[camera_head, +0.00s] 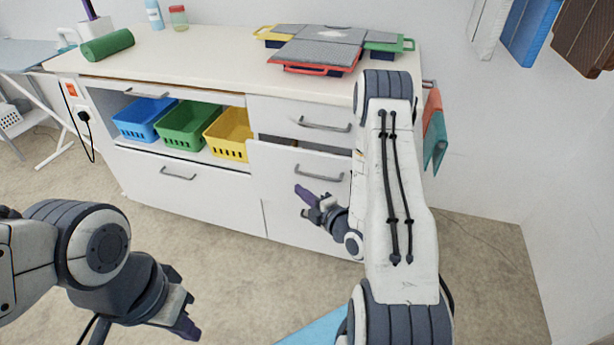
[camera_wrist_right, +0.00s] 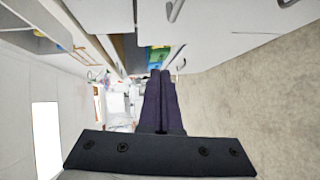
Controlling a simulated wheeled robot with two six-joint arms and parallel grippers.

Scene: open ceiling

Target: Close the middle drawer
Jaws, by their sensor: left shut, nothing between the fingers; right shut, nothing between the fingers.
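The white cabinet's right column holds a top drawer (camera_head: 283,115) that looks shut. Below it, the middle drawer (camera_head: 275,165) stands pulled out, with a dark gap above its white front. Its grey bar handle (camera_head: 319,177) is in the middle of the front. My right gripper (camera_head: 304,203) is shut and empty in front of this drawer, below and left of the handle; I cannot tell whether it touches. Its shut purple fingers also show in the right wrist view (camera_wrist_right: 161,80). My left gripper (camera_head: 190,322) is shut and empty, low at the left, away from the cabinet.
Blue, green (camera_head: 187,126) and yellow bins stand on an open shelf left of the drawers. Below is a shut wide drawer (camera_head: 180,190). On the countertop (camera_head: 215,62) lie a green roll (camera_head: 107,46) and grey-lidded cases (camera_head: 318,50). Cloths (camera_head: 434,130) hang at the cabinet's right side.

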